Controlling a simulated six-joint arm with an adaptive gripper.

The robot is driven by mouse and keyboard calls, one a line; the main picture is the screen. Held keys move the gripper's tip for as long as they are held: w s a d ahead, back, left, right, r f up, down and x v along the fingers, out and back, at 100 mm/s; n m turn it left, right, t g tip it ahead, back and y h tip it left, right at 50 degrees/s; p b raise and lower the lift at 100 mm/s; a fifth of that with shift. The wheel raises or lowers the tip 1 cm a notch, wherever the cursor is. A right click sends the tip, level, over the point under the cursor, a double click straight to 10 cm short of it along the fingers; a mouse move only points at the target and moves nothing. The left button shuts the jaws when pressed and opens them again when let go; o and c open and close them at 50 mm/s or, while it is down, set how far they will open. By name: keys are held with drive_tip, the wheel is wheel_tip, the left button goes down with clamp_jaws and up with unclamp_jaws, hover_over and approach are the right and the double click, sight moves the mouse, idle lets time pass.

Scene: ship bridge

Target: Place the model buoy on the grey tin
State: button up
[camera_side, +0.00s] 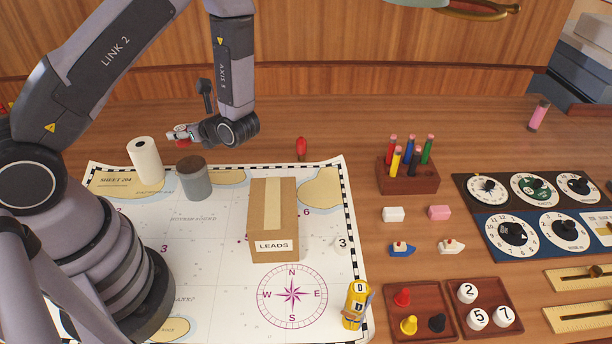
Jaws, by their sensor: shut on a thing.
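My gripper (178,134) is at the end of my arm, turned to the left, in the air above and slightly left of the grey tin. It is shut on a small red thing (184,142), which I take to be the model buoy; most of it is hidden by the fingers. The grey tin (195,181) stands upright on the chart with a darker, brownish top. A clear gap shows between the held thing and the tin.
A white roll (146,161) stands close left of the tin. A cardboard LEADS box (259,247) lies to its right on the chart (210,280). A tray (391,286) at front right holds red, yellow and black pieces.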

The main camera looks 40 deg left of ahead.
sight(190, 164)
wheel_tip(190, 164, down, 6)
drive_tip(key=shift+r, duration=0.15)
idle(0.3)
drive_tip(key=o, duration=0.8)
drive_tip(key=shift+o, duration=0.2)
